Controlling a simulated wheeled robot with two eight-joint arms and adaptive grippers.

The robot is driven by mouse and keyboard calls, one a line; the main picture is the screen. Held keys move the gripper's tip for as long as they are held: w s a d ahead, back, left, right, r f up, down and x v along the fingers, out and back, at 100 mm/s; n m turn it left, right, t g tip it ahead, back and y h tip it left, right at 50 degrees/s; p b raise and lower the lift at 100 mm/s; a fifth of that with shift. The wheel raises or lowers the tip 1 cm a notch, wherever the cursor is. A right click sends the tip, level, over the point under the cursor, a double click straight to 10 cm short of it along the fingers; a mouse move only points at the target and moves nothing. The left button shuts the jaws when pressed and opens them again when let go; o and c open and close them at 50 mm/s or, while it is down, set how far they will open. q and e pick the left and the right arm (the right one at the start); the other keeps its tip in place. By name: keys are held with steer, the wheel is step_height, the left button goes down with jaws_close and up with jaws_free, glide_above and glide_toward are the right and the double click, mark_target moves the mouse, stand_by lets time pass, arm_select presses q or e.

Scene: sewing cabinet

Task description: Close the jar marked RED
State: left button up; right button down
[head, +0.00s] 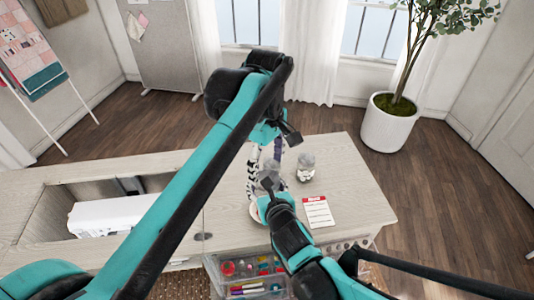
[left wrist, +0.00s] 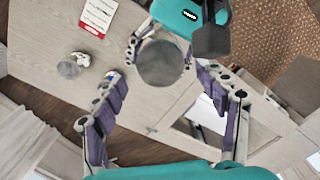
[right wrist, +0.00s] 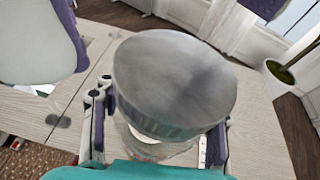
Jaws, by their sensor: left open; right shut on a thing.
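A clear jar with a round grey metal lid (right wrist: 175,80) fills the right wrist view. My right gripper (right wrist: 160,142) is shut around the jar body below the lid. The lid sits on top of the jar; I cannot tell how tightly. The same lid shows in the left wrist view (left wrist: 160,63) and head view (head: 268,174). My left gripper (left wrist: 160,80) is open above the lid, its purple-padded fingers on either side and apart from it. A second grey-topped jar (head: 306,160) stands on the table to the right. No RED marking is readable on either jar.
A card with a red header (head: 317,212) lies on the wooden table (head: 355,195). A clear organizer with coloured items (head: 250,278) is at the front edge. A white machine (head: 105,215) sits in the cabinet recess at left. The table's right side is clear.

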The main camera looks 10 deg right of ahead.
mark_target(267, 174)
arm_select(q)
steer(key=shift+f, duration=1.65)
steer(key=c, duration=1.2)
steer(key=m, duration=0.8)
steer(key=shift+m, duration=0.4)
steer(key=m, duration=0.4)
steer(key=shift+m, duration=0.4)
steer(key=m, duration=0.6)
